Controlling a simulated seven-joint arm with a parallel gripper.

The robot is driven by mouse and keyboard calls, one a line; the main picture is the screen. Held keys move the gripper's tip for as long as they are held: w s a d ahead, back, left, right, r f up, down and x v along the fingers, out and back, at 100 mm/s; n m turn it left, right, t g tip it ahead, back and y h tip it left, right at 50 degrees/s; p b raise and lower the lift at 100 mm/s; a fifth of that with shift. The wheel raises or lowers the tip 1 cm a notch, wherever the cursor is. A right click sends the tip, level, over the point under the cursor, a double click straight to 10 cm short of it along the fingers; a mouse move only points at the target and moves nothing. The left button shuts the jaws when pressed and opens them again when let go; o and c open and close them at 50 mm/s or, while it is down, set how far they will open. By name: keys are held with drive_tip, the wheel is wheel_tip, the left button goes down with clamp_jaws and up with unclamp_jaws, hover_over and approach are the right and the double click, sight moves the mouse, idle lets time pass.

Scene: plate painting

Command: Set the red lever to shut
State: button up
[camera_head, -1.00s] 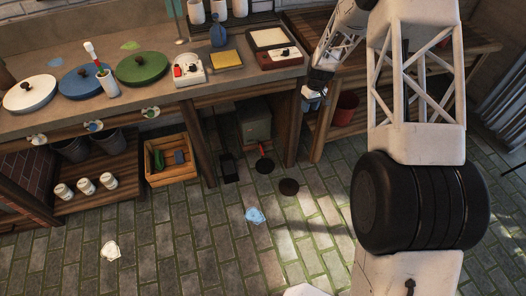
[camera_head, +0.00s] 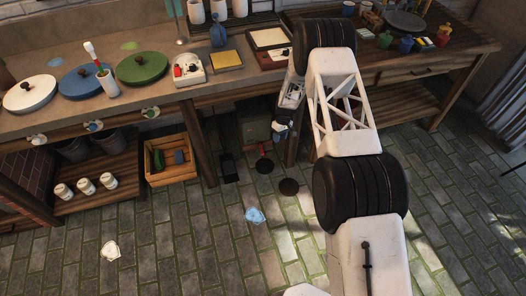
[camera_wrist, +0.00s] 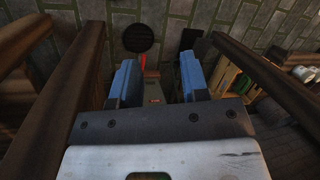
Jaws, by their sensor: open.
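The red lever (camera_head: 262,151) sits low at the front of a grey box (camera_head: 254,128) under the workbench. In the wrist view the lever (camera_wrist: 143,62) is a small red piece beyond the box top (camera_wrist: 153,90), seen in the gap between my fingers. My gripper (camera_wrist: 158,80) is open, its two blue fingers apart with nothing held. In the head view my gripper (camera_head: 280,131) hangs below the bench edge, just right of the box and above the lever. The lever's exact angle is too small to read.
Wooden bench legs (camera_head: 293,140) stand close beside my gripper, and beams (camera_wrist: 62,90) flank it in the wrist view. A wooden crate (camera_head: 171,162) stands further left. The brick floor in front is mostly clear.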

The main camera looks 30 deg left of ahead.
drive_tip(key=w+a+f+m, duration=0.1)
drive_tip(key=a+f+m, duration=0.2)
drive_tip(key=f, duration=0.5)
drive_tip(key=w+a+f+m+y, duration=0.1)
drive_tip(key=a+f+m, duration=0.15)
drive_tip(key=f, duration=0.65)
drive_tip(key=w+a+f+m, duration=0.2)
drive_tip(key=a+f, duration=0.1)
drive_tip(key=f, duration=0.5)
drive_tip(key=w+a+n+t, duration=0.1)
drive_tip(key=w+a+n, duration=0.1)
drive_tip(key=w+a, duration=0.3)
drive_tip(key=shift+w+r+n+t+y, duration=0.35)
drive_tip(key=shift+w+t+y, duration=0.05)
drive_tip(key=shift+w, duration=0.4)
drive_tip(key=shift+a+f, duration=0.1)
drive_tip(key=shift+f, duration=0.05)
drive_tip(key=shift+s+a+f, duration=0.15)
drive_tip(key=shift+a+f, duration=0.05)
drive_tip(key=shift+f, duration=1)
drive_tip(key=shift+s+a+f, duration=0.15)
drive_tip(key=shift+s+f, duration=0.05)
drive_tip(key=shift+f, duration=1)
drive_tip(key=shift+s+a+f, duration=0.15)
drive_tip(key=shift+a+f, duration=0.05)
drive_tip(key=shift+f, duration=1)
drive_tip(key=shift+c, duration=0.2)
